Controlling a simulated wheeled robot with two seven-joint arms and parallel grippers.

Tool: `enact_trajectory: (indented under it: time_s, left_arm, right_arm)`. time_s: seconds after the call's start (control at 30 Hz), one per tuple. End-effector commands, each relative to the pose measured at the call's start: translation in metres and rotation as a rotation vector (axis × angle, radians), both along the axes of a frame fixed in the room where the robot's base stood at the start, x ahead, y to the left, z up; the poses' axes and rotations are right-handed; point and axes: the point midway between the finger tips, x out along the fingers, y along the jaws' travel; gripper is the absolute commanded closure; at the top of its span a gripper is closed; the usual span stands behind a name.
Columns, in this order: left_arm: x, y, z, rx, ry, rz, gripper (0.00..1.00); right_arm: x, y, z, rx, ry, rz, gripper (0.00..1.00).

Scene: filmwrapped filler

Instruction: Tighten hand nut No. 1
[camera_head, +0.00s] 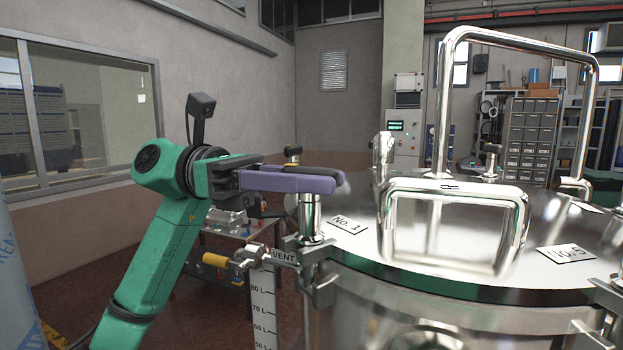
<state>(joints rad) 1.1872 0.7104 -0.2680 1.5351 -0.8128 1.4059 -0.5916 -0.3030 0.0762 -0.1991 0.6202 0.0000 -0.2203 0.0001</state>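My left gripper (338,183), with purple fingers on a green arm, reaches in from the left at the lid's near-left edge. Its fingers lie level across the upper part of hand nut No. 1, a shiny metal cylinder (310,218) that shows below them. A dark knob (293,151) shows just above the fingers, slightly left of the cylinder. The fingers hide the part between, and I cannot tell whether they grip it. A "No. 1" label (346,224) lies on the lid (455,250) right of the nut. My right gripper is not in view.
A large bent metal handle (440,105) rises from the lid, with a smaller loop (453,187) nearer. A "No. 5" label (566,254) is at right. A yellow-handled vent valve (216,261) sticks out below my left gripper. A low table (238,232) stands behind.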

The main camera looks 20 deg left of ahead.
Motion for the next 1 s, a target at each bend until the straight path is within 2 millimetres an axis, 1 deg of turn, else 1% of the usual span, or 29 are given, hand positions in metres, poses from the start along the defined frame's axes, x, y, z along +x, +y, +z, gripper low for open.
enact_trajectory:
  time_s: [0.07, 0.17, 0.23, 0.33, 0.53, 0.57, 0.6, 0.63, 0.9, 1.0]
  left_arm:
    - [0.001, 0.0, 0.002, 0.003, 0.004, -0.03, 1.0]
    - [0.001, -0.001, 0.007, 0.003, 0.006, -0.148, 1.0]
    - [0.001, -0.001, 0.005, 0.004, 0.005, -0.223, 1.0]
    - [0.0, 0.0, 0.001, 0.004, 0.002, -0.269, 1.0]
    - [0.0, 0.0, -0.001, 0.004, 0.0, -0.268, 1.0]
    - [0.0, 0.0, -0.001, 0.004, 0.0, -0.268, 0.67]
    - [0.0, 0.0, -0.001, 0.004, 0.0, -0.267, 0.51]
    - [0.0, 0.0, -0.001, 0.004, 0.0, -0.267, 0.46]
    - [0.0, 0.0, -0.001, 0.003, 0.0, -0.266, 0.46]
    - [0.001, 0.004, -0.002, 0.003, 0.0, -0.265, 0.46]
  right_arm:
    - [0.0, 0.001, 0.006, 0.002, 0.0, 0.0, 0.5]
    - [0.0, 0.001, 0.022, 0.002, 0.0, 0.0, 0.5]
    - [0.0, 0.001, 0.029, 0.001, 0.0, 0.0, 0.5]
    - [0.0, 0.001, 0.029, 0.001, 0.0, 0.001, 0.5]
    - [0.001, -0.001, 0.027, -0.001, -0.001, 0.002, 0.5]
    - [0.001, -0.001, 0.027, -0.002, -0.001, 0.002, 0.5]
    - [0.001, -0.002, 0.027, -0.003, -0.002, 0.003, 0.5]
    - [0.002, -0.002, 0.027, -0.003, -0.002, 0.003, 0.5]
    - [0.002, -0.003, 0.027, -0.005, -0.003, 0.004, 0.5]
    - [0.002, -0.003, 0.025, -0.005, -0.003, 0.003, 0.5]
